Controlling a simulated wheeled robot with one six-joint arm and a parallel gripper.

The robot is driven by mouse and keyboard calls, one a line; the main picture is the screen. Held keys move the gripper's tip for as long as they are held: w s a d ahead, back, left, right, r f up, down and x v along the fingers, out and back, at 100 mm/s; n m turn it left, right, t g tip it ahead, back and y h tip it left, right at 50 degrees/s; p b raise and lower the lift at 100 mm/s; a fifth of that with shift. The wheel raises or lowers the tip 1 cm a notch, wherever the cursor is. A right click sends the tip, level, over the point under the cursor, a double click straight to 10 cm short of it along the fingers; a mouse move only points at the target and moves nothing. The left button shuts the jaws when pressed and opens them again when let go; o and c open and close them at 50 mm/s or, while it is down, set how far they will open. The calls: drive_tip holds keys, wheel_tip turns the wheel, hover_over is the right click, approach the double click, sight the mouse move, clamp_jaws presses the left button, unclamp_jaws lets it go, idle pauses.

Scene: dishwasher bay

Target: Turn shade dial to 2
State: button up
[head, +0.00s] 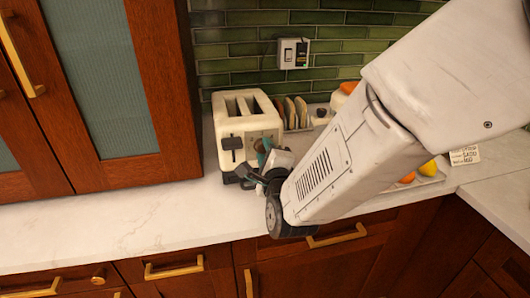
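A cream two-slot toaster (246,118) stands on the counter against the tiled wall, its front facing me. A dark lever knob (232,143) shows at the left of its front. My gripper (256,166) is at the lower right of the toaster's front, close to or touching it. The shade dial and its marks cannot be made out; the gripper covers that part of the front. A small teal patch shows at the gripper's tip, and I cannot tell what it belongs to. The fingers are too small and overlapped to show whether they are open or shut.
Bread slices (296,112) stand in a rack right of the toaster. A wall outlet (293,53) is above. Fruit (428,168) and a small card (464,155) lie farther right, partly behind my arm. A wooden cabinet (150,80) stands left. The counter (120,215) at front left is clear.

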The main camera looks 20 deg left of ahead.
idle(0.3)
drive_tip(key=n, duration=0.7)
drive_tip(key=shift+n, duration=0.3)
drive_tip(key=n, duration=0.4)
drive_tip(key=shift+n, duration=0.3)
drive_tip(key=n, duration=0.3)
drive_tip(key=shift+n, duration=0.3)
drive_tip(key=n, duration=0.3)
drive_tip(key=shift+n, duration=0.3)
drive_tip(key=n, duration=0.3)
drive_tip(key=shift+s+n, duration=0.1)
drive_tip(key=shift+n, duration=0.2)
drive_tip(key=n, duration=0.6)
drive_tip(key=shift+n, duration=0.3)
drive_tip(key=shift+f, duration=0.1)
